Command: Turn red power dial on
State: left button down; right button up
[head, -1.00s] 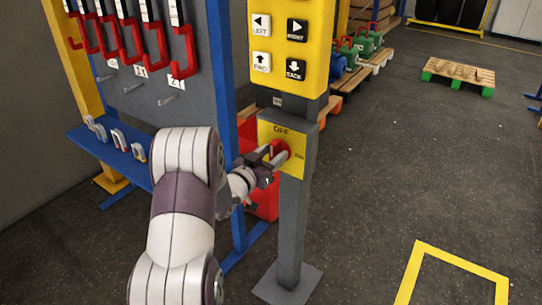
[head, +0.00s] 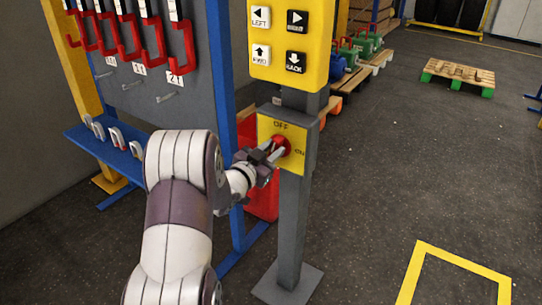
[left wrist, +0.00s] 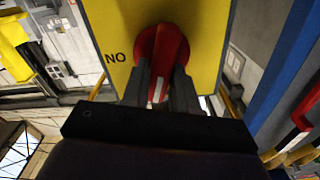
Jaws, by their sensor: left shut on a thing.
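The red power dial (head: 281,146) sits on a yellow plate (head: 264,130) marked OFF at the top and ON at the right, on a grey post. My left gripper (head: 273,153) reaches it from the left, partly covering it. In the left wrist view, the dial (left wrist: 163,42) has its raised grip between the two dark fingers (left wrist: 160,85), which are closed on it. A white mark on the grip points to the bottom of that view. The ON lettering appears upside down to the left of the dial. My right gripper is not in view.
A yellow box with arrow buttons (head: 290,70) is above the dial. A blue-framed rack with red-handled shackles (head: 182,52) and a blue shelf (head: 105,152) stand left, close to my arm. A pallet (head: 457,75) lies far right. The floor to the right is mostly clear.

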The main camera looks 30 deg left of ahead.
pick_arm(q)
jog(key=m+b, duration=1.4)
jog(key=b, duration=0.1)
jog(key=shift+s+d+f+m, duration=0.1)
jog(key=shift+d+f+m, duration=0.3)
jog(key=shift+r, duration=0.1)
jog(key=c, duration=1)
grip_release()
jog(key=shift+o, duration=0.2)
jog(key=s+p, duration=0.3)
jog(key=s, duration=0.9)
jog(key=shift+s+a+f, duration=0.2)
jog(key=shift+a, duration=0.25)
